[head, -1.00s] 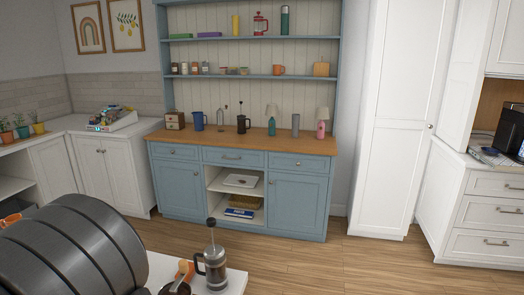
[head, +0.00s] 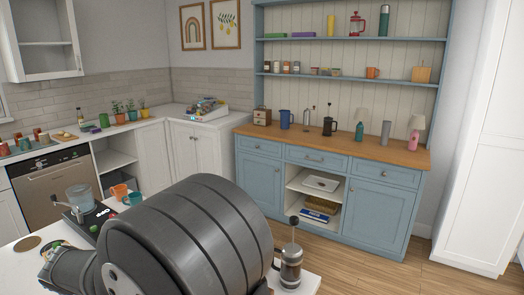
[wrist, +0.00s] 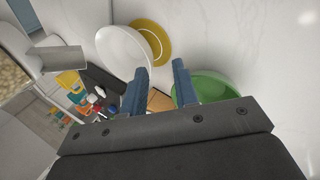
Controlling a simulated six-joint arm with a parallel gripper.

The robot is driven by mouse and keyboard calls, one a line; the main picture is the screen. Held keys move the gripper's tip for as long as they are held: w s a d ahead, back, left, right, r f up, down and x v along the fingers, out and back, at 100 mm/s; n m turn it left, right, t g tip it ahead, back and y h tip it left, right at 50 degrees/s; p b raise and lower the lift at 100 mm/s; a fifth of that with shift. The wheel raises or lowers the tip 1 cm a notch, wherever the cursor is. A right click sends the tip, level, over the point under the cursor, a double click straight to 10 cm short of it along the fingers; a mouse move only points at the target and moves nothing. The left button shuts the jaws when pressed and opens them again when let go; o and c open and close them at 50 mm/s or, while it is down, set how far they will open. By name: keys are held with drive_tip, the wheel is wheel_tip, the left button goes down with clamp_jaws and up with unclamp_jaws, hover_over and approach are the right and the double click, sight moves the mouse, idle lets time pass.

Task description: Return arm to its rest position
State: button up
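My gripper (wrist: 159,70) shows in the wrist view, its two blue-grey fingers apart with a gap between them. Nothing is clearly held; a tan-orange surface (wrist: 158,101) shows between the fingers, and I cannot tell how far behind them it lies. A green bowl (wrist: 215,84) is close beside the right finger, and a white round dish (wrist: 122,48) is beyond the left finger. In the head view my dark arm link fills the lower middle and the gripper is not visible there.
In the head view a French press (head: 290,268) stands on the white counter (head: 312,284) right of my arm. An orange mug (head: 119,191) and teal mug (head: 133,198) are to its left. A blue hutch (head: 380,210) stands behind, across open wooden floor (head: 350,270).

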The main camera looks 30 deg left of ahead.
drive_tip(key=x, duration=0.5)
drive_tip(key=shift+w+f, duration=0.1)
drive_tip(key=shift+f, duration=0.2)
wheel_tip(320, 180, up, 11)
drive_tip(key=s+d+m+h, duration=0.3)
drive_tip(key=d+m+h, duration=0.1)
drive_tip(key=d+m, duration=0.75)
drive_tip(key=shift+n, duration=0.95)
drive_tip(key=s+a+f, duration=0.1)
drive_tip(key=s+f, duration=0.1)
drive_tip(key=s, duration=0.1)
drive_tip(key=s+a+f, duration=0.1)
drive_tip(key=s+f, duration=0.1)
drive_tip(key=s, duration=0.1)
drive_tip(key=s+a+f, duration=0.1)
drive_tip(key=s+f, duration=0.1)
drive_tip(key=s, duration=0.1)
drive_tip(key=shift+s+a, duration=0.15)
drive_tip(key=shift+a, duration=0.05)
drive_tip(key=f, duration=0.2)
drive_tip(key=s+f, duration=0.1)
drive_tip(key=shift+s+a+f, duration=0.1)
drive_tip(key=shift+a+f, duration=0.05)
drive_tip(key=shift+a, duration=0.15)
drive_tip(key=shift+f, duration=0.7)
drive_tip(key=shift+o, duration=0.2)
